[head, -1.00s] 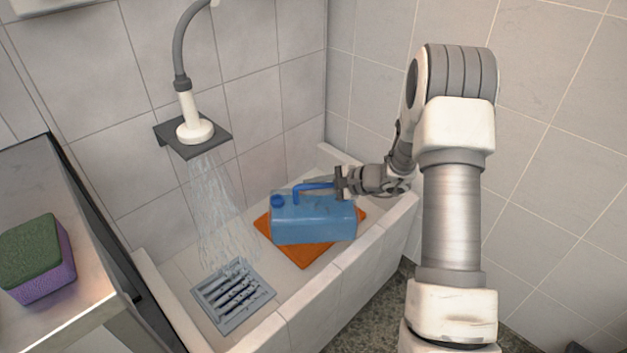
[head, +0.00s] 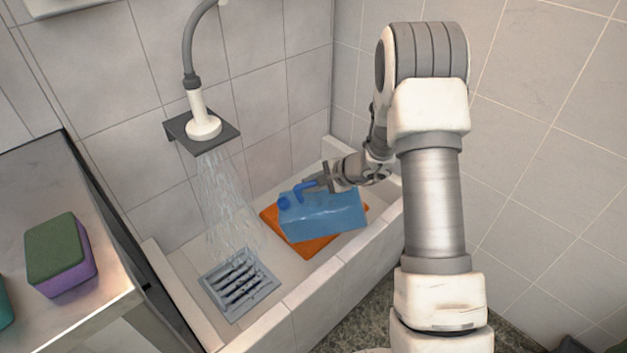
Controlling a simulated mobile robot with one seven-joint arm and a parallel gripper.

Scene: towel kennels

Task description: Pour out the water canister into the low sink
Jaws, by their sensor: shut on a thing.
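The blue water canister (head: 322,216) is in the low sink's right half, above an orange mat. It is tilted slightly, with its capped spout end (head: 284,203) to the left and a little lower. My gripper (head: 318,184) is shut on the canister's handle at the top. The low sink (head: 185,262) is a tiled basin with a grey drain grate (head: 240,284) at its left. No water is seen coming from the canister. Whether its underside touches the mat cannot be told.
A shower head (head: 203,127) on a dark bracket runs water into the sink left of the canister. The orange mat (head: 310,246) lies under the canister. A green and purple sponge (head: 62,256) sits on the counter (head: 105,285) at left. Tiled walls stand behind and right.

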